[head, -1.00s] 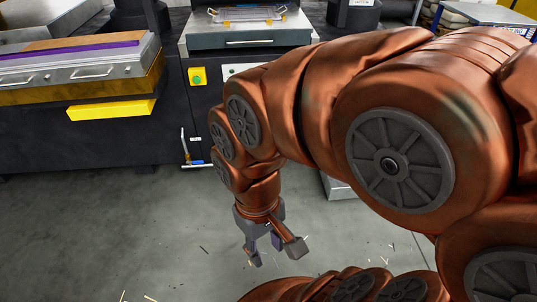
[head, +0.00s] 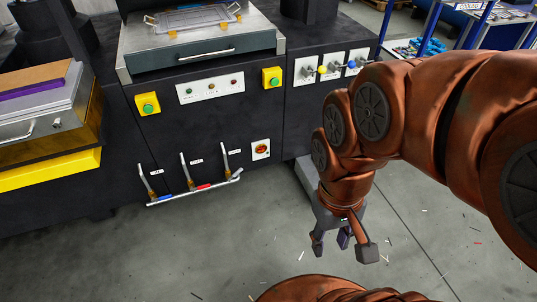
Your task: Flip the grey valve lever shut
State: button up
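Three upright valve levers stand along a low metal pipe on the front of the dark machine in the head view: a left lever (head: 144,178), a middle lever (head: 184,168) and a right lever (head: 225,157). Blue and red bands mark the pipe near the left and middle levers. The right one shows no clear bright band and looks grey, but I cannot be sure which lever is the grey one. My gripper (head: 343,246) points down over the floor, right of the levers and apart from them. Its fingers are spread and empty.
Green buttons (head: 148,104) on yellow boxes and small coloured knobs (head: 322,69) are higher up. A yellow ledge (head: 50,168) juts out at left. The floor (head: 210,250) before the levers is clear apart from small scraps.

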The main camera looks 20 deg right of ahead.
aim_at(238, 171)
jog(key=z, duration=0.25)
jog(key=i, duration=0.7)
jog(key=u, duration=0.7)
jog(key=i, duration=0.8)
jog(key=u, duration=0.95)
